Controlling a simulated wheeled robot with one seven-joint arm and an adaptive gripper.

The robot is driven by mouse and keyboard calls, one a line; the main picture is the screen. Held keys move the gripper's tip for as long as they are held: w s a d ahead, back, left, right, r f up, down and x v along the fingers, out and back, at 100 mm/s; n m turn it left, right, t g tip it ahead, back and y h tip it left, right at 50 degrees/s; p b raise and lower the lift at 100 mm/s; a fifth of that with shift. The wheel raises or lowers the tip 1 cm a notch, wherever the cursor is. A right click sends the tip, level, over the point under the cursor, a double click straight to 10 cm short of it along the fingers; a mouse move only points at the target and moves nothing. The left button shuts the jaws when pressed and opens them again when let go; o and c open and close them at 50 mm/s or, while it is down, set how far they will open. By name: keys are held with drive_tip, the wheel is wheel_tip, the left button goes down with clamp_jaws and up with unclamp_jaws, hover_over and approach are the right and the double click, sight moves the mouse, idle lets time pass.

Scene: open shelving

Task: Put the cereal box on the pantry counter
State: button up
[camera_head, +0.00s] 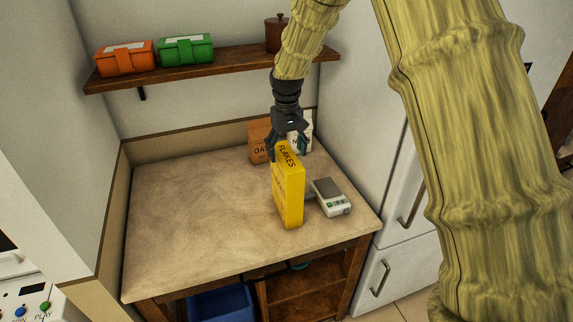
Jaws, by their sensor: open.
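The cereal box (287,194) is yellow, with "FLAKES" on its narrow top face. It stands upright on the right half of the tan pantry counter (190,215). My gripper (288,152) points down from above at the top back of the box, with its dark fingers open. Whether the fingers touch the box is hard to tell. The lower end of the box appears to rest on the counter surface.
A small kitchen scale (331,197) stands just right of the box. An orange-brown box (260,139) and a white package (304,128) stand behind. A shelf (215,70) above holds an orange case (125,59), a green case (186,49) and a brown canister (276,33). The counter's left half is clear.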

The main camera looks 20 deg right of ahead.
drive_tip(key=shift+r+b, duration=0.85)
drive_tip(key=shift+r, duration=1.9)
drive_tip(key=shift+a, duration=0.1)
